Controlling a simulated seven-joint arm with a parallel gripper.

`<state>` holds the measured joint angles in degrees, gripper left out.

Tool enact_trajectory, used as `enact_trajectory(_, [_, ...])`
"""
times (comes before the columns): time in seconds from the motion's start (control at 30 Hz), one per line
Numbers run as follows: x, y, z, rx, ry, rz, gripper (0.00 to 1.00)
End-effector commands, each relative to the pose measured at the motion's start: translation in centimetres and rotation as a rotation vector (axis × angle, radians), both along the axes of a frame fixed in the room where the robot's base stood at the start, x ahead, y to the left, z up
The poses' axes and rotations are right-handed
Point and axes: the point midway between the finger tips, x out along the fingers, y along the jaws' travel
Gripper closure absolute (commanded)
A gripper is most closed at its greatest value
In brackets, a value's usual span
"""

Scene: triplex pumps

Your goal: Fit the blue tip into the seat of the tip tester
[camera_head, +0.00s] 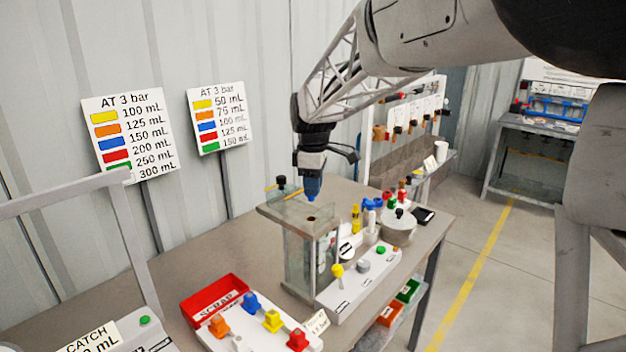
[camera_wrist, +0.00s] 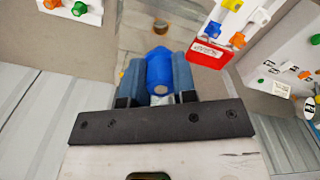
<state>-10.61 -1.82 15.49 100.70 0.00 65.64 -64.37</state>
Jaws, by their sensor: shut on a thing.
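My gripper (camera_head: 312,172) is shut on the blue tip (camera_head: 313,189), which hangs below the fingers above the tip tester. In the wrist view the blue tip (camera_wrist: 160,72) sits between the two fingers of my gripper (camera_wrist: 158,84). The tip tester (camera_head: 297,258) is a clear-walled box standing on the bench. Its seat (camera_head: 311,218) is a small dark round opening in the top, below the tip and apart from it. The seat (camera_wrist: 160,27) also shows just beyond the tip in the wrist view.
A white rack (camera_head: 257,334) with orange, blue, yellow and red tips stands in front, beside a red scrap tray (camera_head: 213,297). A control box (camera_head: 357,282) with a yellow lever adjoins the tester. Bottles and a round pot (camera_head: 398,229) stand to its right.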

Motion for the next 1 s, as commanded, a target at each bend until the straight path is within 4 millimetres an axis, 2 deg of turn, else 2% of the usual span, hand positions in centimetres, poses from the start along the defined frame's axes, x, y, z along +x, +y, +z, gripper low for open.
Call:
enact_trajectory(0.5, [0.0,0.0,-3.4,0.000,0.000,0.000,0.97])
enact_trajectory(1.0, [0.0,0.0,-4.1,0.000,0.000,0.000,0.97])
